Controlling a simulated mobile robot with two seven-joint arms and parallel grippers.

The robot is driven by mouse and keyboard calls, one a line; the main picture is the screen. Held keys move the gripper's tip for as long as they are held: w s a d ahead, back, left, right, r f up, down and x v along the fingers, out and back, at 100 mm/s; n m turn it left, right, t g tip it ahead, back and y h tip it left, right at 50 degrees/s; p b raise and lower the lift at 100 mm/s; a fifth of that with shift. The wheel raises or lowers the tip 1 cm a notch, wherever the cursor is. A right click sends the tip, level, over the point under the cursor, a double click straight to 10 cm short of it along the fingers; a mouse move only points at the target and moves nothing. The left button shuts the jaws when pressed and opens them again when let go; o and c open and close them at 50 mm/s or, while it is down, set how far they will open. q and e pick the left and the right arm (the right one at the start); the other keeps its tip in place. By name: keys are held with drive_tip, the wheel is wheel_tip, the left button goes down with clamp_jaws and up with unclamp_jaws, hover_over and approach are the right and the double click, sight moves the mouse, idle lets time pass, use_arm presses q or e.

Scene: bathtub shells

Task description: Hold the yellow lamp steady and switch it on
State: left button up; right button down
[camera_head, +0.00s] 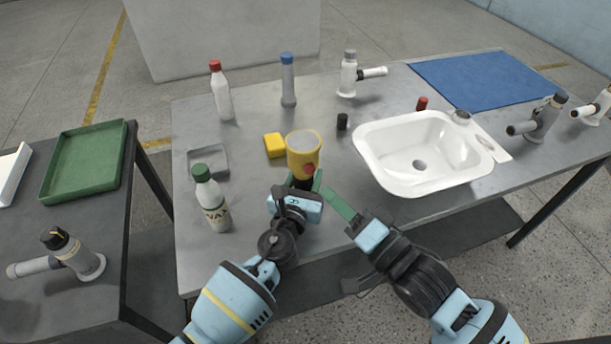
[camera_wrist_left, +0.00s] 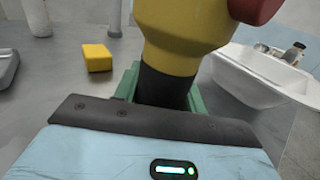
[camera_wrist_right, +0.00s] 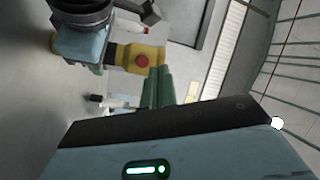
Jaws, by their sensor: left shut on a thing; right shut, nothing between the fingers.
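The yellow lamp (camera_head: 303,142) has a wide yellow head, a dark handle and a red button (camera_head: 309,170) on its side. My left gripper (camera_head: 302,183) is shut around the dark handle (camera_wrist_left: 166,86) and holds the lamp upright at the table's front edge. The yellow head also fills the top of the left wrist view (camera_wrist_left: 185,30). My right gripper (camera_head: 330,193) is shut and empty, to the right of the lamp and apart from it. In the right wrist view the lamp (camera_wrist_right: 153,55) and its red button (camera_wrist_right: 142,61) show just beyond the green fingers (camera_wrist_right: 158,88).
A yellow sponge (camera_head: 275,145) and a grey tray (camera_head: 221,160) lie left of the lamp. A green-capped bottle (camera_head: 213,200) stands near the front left. A white sink (camera_head: 375,150) is to the right, with a small black object (camera_head: 342,121) near it. Other bottles stand behind.

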sight(309, 168)
drive_tip(key=shift+s+d+f+m+t+y, duration=0.1)
drive_tip(key=shift+s+f+m+y, duration=0.4)
drive_tip(key=shift+y, duration=0.6)
drive_tip(key=shift+s+d+f+m+t+y, duration=0.1)
drive_tip(key=shift+s+f+m+y, duration=0.2)
drive_tip(key=shift+s+y, duration=0.55)
drive_tip(key=shift+s+d+f+m+t+y, duration=0.1)
drive_tip(key=shift+s+f+m+y, duration=0.25)
drive_tip(key=shift+y, duration=1)
drive_tip(key=shift+w, duration=0.1)
drive_tip(key=w+a, duration=0.2)
drive_tip(key=w, duration=0.6)
drive_tip(key=shift+w+a, duration=0.15)
drive_tip(key=shift+a, duration=0.25)
drive_tip(key=shift+w, duration=0.15)
